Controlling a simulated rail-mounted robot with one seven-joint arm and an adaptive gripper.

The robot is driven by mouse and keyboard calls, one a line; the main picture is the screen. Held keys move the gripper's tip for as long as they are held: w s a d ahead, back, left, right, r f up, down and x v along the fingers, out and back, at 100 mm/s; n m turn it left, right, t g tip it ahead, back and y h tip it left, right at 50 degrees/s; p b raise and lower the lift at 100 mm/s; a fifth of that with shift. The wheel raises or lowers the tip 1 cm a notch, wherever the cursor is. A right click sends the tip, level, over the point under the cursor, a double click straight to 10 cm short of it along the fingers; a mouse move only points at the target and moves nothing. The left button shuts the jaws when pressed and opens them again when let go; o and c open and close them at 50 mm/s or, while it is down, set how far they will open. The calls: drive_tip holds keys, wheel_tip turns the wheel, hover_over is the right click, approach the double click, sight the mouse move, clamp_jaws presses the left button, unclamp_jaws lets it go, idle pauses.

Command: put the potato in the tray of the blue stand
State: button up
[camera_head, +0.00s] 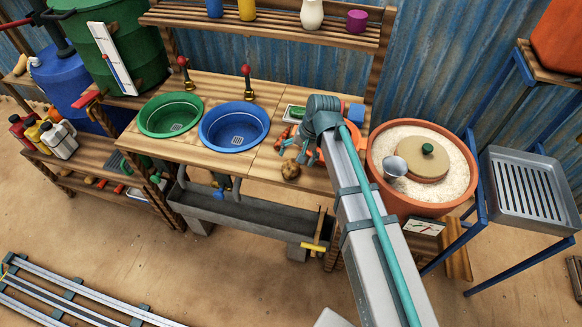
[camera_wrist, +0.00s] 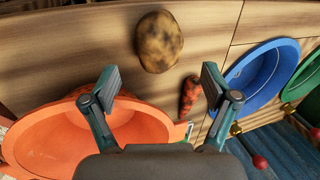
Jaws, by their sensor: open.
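The brown potato (camera_head: 290,169) lies on the wooden counter, right of the blue basin. It also shows in the wrist view (camera_wrist: 159,41), beyond the fingertips at the top. My gripper (camera_wrist: 160,82) is open and empty above the counter, with the potato apart from its two fingers. In the head view my gripper (camera_head: 306,150) is small and partly hidden by my arm. The blue stand (camera_head: 480,190) is at the right and bears a grey slotted metal tray (camera_head: 553,214). I see nothing lying in the tray.
An orange bowl (camera_wrist: 50,140) and a carrot (camera_wrist: 189,95) are close to my gripper. A blue basin (camera_head: 233,128) and a green basin (camera_head: 170,115) are set in the counter. A terracotta tub of grain (camera_head: 398,193) stands between the counter and the blue stand.

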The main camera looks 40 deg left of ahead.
sight(293, 163)
drive_tip(key=shift+p+x, duration=1.05)
drive_tip(key=shift+x, duration=1.45)
drive_tip(key=c, duration=1.4)
drive_tip(key=shift+r, duration=0.15)
